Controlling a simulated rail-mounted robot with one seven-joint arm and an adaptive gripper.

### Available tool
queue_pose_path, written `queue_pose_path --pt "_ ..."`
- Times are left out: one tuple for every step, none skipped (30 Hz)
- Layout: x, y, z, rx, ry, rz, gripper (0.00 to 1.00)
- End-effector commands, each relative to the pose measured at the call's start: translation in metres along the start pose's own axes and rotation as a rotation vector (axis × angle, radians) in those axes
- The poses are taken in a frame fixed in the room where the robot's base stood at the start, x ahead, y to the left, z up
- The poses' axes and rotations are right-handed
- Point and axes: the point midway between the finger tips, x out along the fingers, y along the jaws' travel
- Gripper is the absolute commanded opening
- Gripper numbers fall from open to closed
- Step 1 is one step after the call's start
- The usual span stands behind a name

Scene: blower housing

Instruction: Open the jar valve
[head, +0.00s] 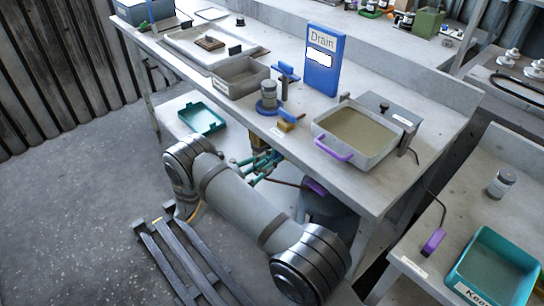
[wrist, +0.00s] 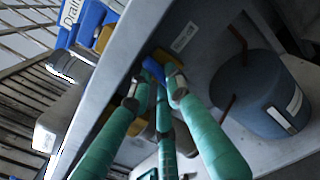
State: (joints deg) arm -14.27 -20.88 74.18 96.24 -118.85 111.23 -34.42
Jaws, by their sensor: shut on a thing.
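A small blue piece (wrist: 153,69) with a yellow part (wrist: 170,68) beside it sits under the bench's front edge. It looks like the jar valve's handle, but this is hard to tell. My gripper (wrist: 156,88), with teal fingers, is shut at the blue piece; the exact contact is partly hidden. In the head view my gripper (head: 258,168) is below the bench edge, beneath a grey jar (head: 268,90) in a blue holder (head: 267,107). A blue T-shaped part (head: 287,73) stands behind the jar.
A blue "Drain" box (head: 322,75) stands on the bench. A dark bucket (wrist: 265,90) stands under the bench. A slatted pallet (head: 180,260) lies on the floor.

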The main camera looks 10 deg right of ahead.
Motion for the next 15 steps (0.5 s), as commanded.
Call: queue_pose_path --pt "-0.0006 0.0003 -0.0002 -0.013 0.001 0.001 0.00" --pt "-0.0006 0.0003 -0.0003 -0.018 0.001 0.001 0.00" --pt "-0.0006 0.0003 -0.0004 -0.025 0.001 0.001 0.00" --pt "-0.0006 0.0003 -0.0004 -0.029 0.001 0.001 0.00" --pt "-0.0006 0.0003 -0.0005 -0.033 0.001 0.001 0.00" --pt "-0.0006 0.0003 -0.0005 -0.037 0.001 0.001 0.00" --pt "-0.0006 0.0003 -0.0006 -0.039 0.001 0.001 0.00" --pt "-0.0006 0.0003 -0.0006 -0.040 0.001 0.001 0.00" --pt "-0.0006 0.0002 -0.0006 -0.041 0.001 0.001 0.00" --pt "-0.0006 0.0002 -0.0007 -0.042 0.001 0.001 0.00" --pt "-0.0006 0.0002 -0.0007 -0.042 0.001 0.001 0.00" --pt "-0.0006 0.0002 -0.0007 -0.042 0.001 0.001 0.00" --pt "-0.0006 0.0002 -0.0007 -0.042 0.001 0.001 0.00" --pt "-0.0006 0.0002 -0.0007 -0.042 0.001 0.001 0.00" --pt "-0.0006 0.0002 -0.0007 -0.041 0.001 0.001 0.00"
